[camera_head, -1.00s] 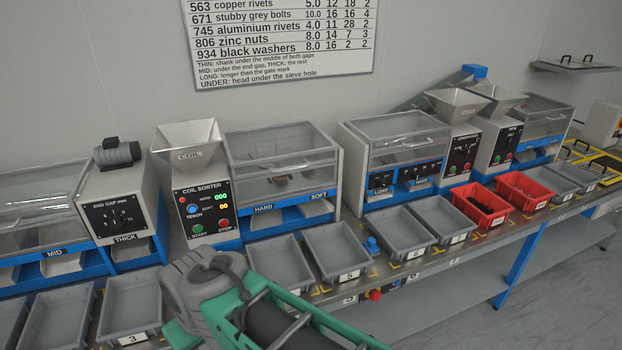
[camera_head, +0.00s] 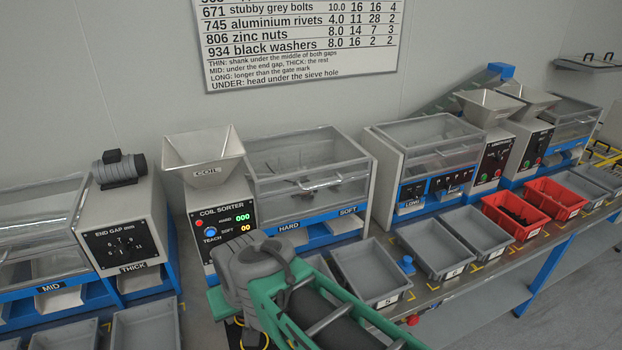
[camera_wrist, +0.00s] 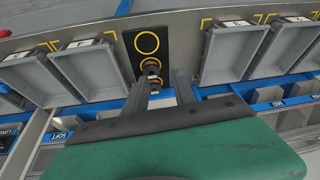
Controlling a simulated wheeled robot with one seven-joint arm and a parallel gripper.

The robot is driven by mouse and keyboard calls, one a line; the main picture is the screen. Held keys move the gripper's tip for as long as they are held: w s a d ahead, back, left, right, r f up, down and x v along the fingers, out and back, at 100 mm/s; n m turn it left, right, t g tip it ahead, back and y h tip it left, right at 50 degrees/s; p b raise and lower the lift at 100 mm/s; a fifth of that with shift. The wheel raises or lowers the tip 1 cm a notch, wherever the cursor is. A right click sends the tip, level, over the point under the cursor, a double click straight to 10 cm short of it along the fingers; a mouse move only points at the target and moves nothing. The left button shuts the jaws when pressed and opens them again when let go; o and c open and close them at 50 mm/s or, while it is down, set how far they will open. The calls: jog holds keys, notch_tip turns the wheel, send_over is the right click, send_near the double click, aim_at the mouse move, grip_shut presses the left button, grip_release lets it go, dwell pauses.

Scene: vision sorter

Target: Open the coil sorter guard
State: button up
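The coil sorter (camera_head: 222,222) stands left of centre in the head view, with a grey COIL hopper (camera_head: 203,158) on top and a panel reading HARD 000 and SOFT 00. Its clear guard (camera_head: 310,180) is down over the sorting box right of the hopper. My arm covers the lower panel. My gripper's fingers are hidden in the head view. In the wrist view my gripper (camera_wrist: 162,78) points down over the bench with fingers apart. A small dark, copper-ringed piece (camera_wrist: 152,68) shows between or beyond the fingertips; contact cannot be told. The gripper is well away from the guard.
A black plate with yellow rings (camera_wrist: 148,42) lies on the bench between grey trays (camera_wrist: 92,70). HARD and SOFT chutes sit below the guard. Another guarded sorter (camera_head: 430,150) stands to the right, an END GAP machine (camera_head: 122,245) to the left. Red trays (camera_head: 515,212) lie farther right.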

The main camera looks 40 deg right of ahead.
jog(key=w+d+f+m+t+h+b, duration=0.2)
jog(key=w+d+m+t+b, duration=0.2)
jog(key=w+d+m, duration=0.45)
jog(key=m+t+h+b, duration=0.6)
jog(key=m+h, duration=0.4)
jog(key=m, duration=0.7)
send_near(323, 185)
jog(key=w+d+f+t+p, duration=0.1)
jog(key=w+d, duration=0.1)
jog(key=shift+n, duration=0.25)
jog(key=p+x, duration=0.1)
jog(key=x, duration=0.6)
jog(key=shift+w+d+r, duration=0.2)
jog(key=shift+w+d, duration=0.05)
jog(key=shift+d, duration=0.1)
grip_shut()
